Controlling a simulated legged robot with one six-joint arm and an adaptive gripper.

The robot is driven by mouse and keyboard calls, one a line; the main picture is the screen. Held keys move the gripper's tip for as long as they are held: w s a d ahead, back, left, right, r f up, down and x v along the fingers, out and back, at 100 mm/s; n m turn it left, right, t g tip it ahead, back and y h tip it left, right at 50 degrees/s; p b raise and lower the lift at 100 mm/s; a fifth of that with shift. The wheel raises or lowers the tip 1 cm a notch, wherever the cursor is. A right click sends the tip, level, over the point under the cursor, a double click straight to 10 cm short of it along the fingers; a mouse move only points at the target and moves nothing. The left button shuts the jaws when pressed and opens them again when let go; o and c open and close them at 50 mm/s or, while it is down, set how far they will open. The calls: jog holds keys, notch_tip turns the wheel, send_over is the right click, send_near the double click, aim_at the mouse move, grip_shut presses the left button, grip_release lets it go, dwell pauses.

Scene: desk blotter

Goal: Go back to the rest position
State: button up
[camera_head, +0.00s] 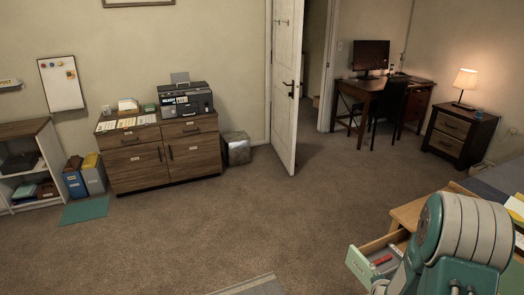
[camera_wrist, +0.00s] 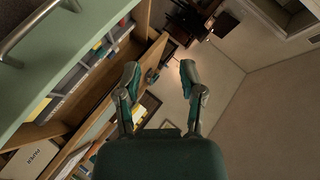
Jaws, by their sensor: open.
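My gripper (camera_wrist: 160,72) shows in the wrist view with its two fingers spread wide apart. Nothing is between the fingertips. In the head view my arm fills the lower right corner, and the gripper itself cannot be made out there. An open drawer (camera_head: 360,266) with a pale green front stands just left of my arm, with a red item (camera_head: 381,261) inside. In the wrist view a green front (camera_wrist: 75,45) with a metal handle (camera_wrist: 30,28) lies left of the fingers, close to the camera.
A wooden desk (camera_head: 408,212) is behind my arm at the right. The carpet in the middle is clear. A brown cabinet (camera_head: 140,170) with a printer (camera_head: 185,100) stands at the far wall, left of an open white door (camera_head: 286,80).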

jog(key=s+a+r+n+g, duration=0.1)
jog(key=s+a+r+n, duration=0.15)
jog(key=r, duration=0.35)
jog(key=s+a+r+n+g+y, duration=0.1)
jog(key=a+r+n, duration=0.1)
jog(key=a+r, duration=0.3)
jog(key=s+a+r+n+g, duration=0.1)
jog(key=s+a+r+n, duration=0.15)
jog(key=r, duration=0.45)
jog(key=s+a+r+n+g+y, duration=0.1)
jog(key=s+a+r+n, duration=0.2)
jog(key=s, duration=0.6)
jog(key=s+a+r+n+g+y, duration=0.1)
jog(key=s+a+r+n, duration=0.3)
jog(key=s, duration=0.6)
jog(key=shift+s+a+r+n+g, duration=0.2)
jog(key=shift+a+r+n+g, duration=0.1)
jog(key=shift+a+r+g, duration=0.75)
